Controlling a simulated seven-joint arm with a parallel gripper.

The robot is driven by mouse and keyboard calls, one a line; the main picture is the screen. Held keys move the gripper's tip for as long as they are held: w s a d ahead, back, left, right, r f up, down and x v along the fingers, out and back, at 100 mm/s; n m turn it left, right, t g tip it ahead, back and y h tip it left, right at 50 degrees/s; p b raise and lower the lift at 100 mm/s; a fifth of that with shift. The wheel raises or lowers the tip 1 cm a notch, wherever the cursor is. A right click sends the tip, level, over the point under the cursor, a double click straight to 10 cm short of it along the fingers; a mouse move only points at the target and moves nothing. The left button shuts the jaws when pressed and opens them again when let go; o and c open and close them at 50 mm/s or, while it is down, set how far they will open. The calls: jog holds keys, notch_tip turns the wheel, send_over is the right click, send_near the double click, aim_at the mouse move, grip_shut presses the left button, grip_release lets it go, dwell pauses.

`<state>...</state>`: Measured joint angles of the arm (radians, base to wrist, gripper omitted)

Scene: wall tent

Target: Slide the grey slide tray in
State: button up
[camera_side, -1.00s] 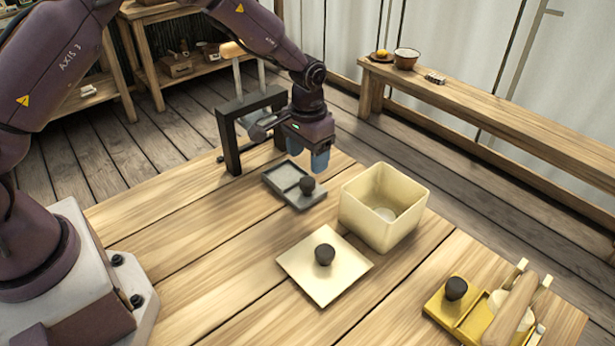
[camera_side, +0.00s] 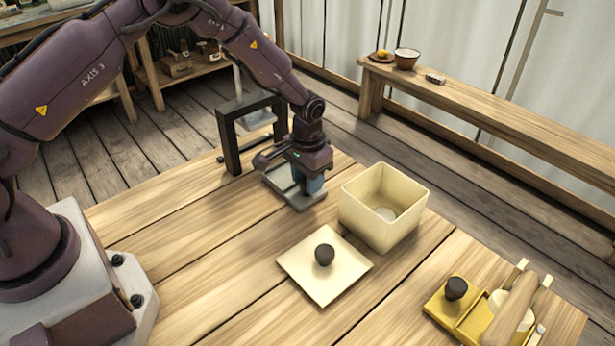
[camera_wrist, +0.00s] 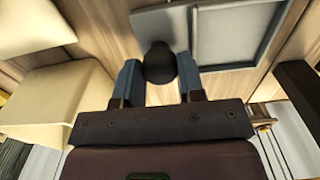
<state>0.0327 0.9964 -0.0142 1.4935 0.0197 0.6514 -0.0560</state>
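The grey slide tray (camera_side: 281,178) lies on the wooden table in front of a dark upright frame (camera_side: 229,140). It also shows in the wrist view (camera_wrist: 226,32), with its dark round knob (camera_wrist: 159,63). My gripper (camera_side: 313,188) is down over the knob end of the tray and hides the knob in the side view. In the wrist view my gripper (camera_wrist: 157,75) is open, with one blue finger on each side of the knob. A gap shows at the left finger; contact at the right finger is hard to tell.
A cream open box (camera_side: 385,208) stands close to the right of my gripper. A cream lid (camera_side: 325,268) with a dark knob lies nearer the front. A yellow tray (camera_side: 447,306) with a rolling-pin-like piece is at front right.

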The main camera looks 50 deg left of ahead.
aim_at(286, 176)
jog(key=a, duration=0.7)
jog(key=shift+a, duration=0.35)
grip_shut()
jog(key=o, duration=1.1)
grip_release()
notch_tip(286, 176, up, 13)
